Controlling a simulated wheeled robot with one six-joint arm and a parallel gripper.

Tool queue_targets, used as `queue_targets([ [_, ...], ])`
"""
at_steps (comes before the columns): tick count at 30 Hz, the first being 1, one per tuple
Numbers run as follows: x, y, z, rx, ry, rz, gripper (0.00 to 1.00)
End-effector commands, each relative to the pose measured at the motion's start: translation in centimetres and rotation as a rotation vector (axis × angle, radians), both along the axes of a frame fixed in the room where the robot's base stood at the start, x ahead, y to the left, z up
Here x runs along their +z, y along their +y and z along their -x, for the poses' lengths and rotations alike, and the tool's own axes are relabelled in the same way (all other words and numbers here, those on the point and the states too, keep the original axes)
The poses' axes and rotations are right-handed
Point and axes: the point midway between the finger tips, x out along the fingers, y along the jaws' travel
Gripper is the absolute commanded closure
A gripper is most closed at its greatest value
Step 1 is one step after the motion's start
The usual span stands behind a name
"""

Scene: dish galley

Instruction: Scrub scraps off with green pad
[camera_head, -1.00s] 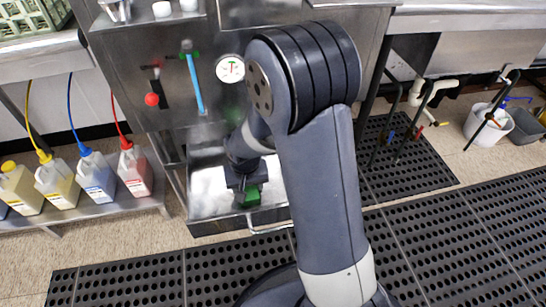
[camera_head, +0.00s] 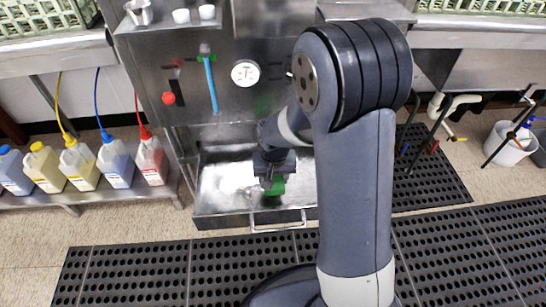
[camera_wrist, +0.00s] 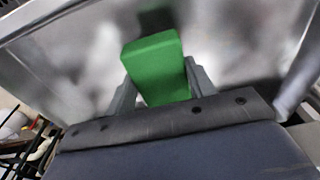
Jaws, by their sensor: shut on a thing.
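The green pad (camera_head: 276,187) is a small green block held in my gripper (camera_head: 272,180). In the wrist view the green pad (camera_wrist: 156,66) stands up between the two grey fingers of my gripper (camera_wrist: 160,92), which is shut on it. The pad is over the open metal drawer or tray (camera_head: 205,212) at the bottom of the steel machine. The wrist view shows the tray's shiny inner surface (camera_wrist: 75,55) beyond the pad. I cannot tell whether the pad touches it. No separate scraps can be made out; part of the tray is hidden by my arm.
A handle (camera_head: 275,226) runs along the tray's front. Above are a red knob (camera_head: 168,98), a blue lever (camera_head: 212,88) and a gauge (camera_head: 245,73). Several chemical jugs (camera_head: 80,168) stand on a low shelf at left. Black mats (camera_head: 150,270) cover the floor; a white bucket (camera_head: 505,145) stands at right.

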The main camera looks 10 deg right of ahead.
Motion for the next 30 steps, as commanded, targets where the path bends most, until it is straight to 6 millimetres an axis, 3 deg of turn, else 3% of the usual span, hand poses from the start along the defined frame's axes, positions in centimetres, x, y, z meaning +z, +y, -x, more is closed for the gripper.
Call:
queue_targets([
  [1, 0.9, -0.1, -0.1, 0.0, -0.001, 0.0, 0.7],
  [12, 4.0, -0.4, -0.3, 0.0, -0.001, 0.0, 0.7],
  [30, 4.2, -0.4, -0.4, 0.0, -0.001, 0.0, 0.7],
])
